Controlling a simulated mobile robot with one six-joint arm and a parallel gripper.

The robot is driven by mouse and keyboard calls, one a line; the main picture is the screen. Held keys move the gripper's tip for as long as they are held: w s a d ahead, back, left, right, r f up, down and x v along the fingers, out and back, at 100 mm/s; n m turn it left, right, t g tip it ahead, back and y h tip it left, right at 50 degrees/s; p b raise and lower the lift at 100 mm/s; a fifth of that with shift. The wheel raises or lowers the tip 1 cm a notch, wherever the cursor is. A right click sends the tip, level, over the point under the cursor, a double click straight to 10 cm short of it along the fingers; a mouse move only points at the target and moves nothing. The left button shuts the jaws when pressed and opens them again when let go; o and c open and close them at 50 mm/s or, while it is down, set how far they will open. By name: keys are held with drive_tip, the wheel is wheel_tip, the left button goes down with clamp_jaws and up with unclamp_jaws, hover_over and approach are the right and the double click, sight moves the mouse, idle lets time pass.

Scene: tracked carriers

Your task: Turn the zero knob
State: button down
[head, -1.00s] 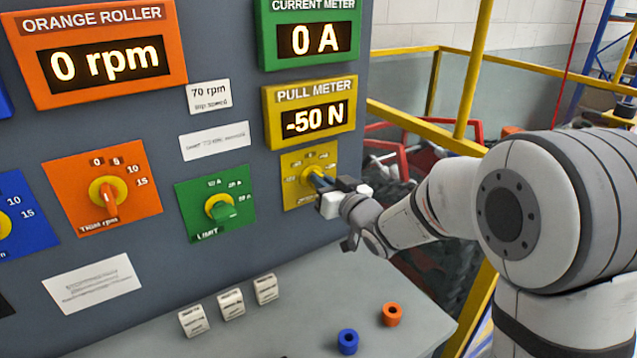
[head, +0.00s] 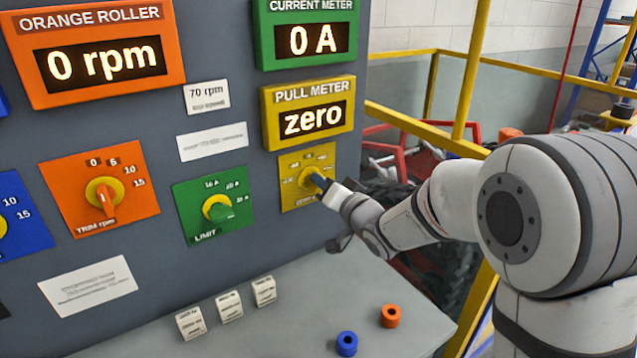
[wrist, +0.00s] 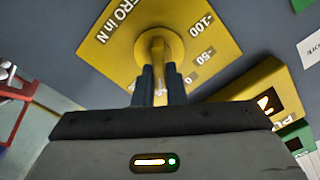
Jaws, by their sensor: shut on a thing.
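The zero knob (wrist: 157,45) is yellow and sits on a yellow plate (head: 295,160) marked "ZERO in N", with -100, -50 and 0 in the wrist view. In the head view the knob (head: 313,174) is mostly behind my fingers. My gripper (wrist: 157,85) is shut on the knob's grip, one finger on each side. It comes from the right in the head view (head: 320,182). The pull meter (head: 308,113) above the plate reads "zero".
The green limit knob (head: 220,208) and orange trim knob (head: 104,194) are to the left on the same panel. Below, a grey ledge carries small white cards (head: 230,305), a blue ring (head: 346,343) and an orange ring (head: 390,315). Yellow rails (head: 420,125) stand right of the panel.

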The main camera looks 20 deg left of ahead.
drive_tip(key=shift+d+f, duration=0.15)
drive_tip(key=shift+f, duration=0.1)
drive_tip(key=c, duration=1.6)
unclamp_jaws()
drive_tip(key=shift+d+r, duration=0.1)
drive_tip(key=shift+r, duration=0.05)
drive_tip(key=shift+o, duration=0.6)
drive_tip(key=shift+r, duration=0.1)
drive_tip(key=shift+s, duration=0.1)
drive_tip(key=b+v, duration=0.1)
drive_tip(key=v, duration=0.6)
drive_tip(key=shift+s+d, duration=0.2)
drive_tip(key=shift+s, duration=0.05)
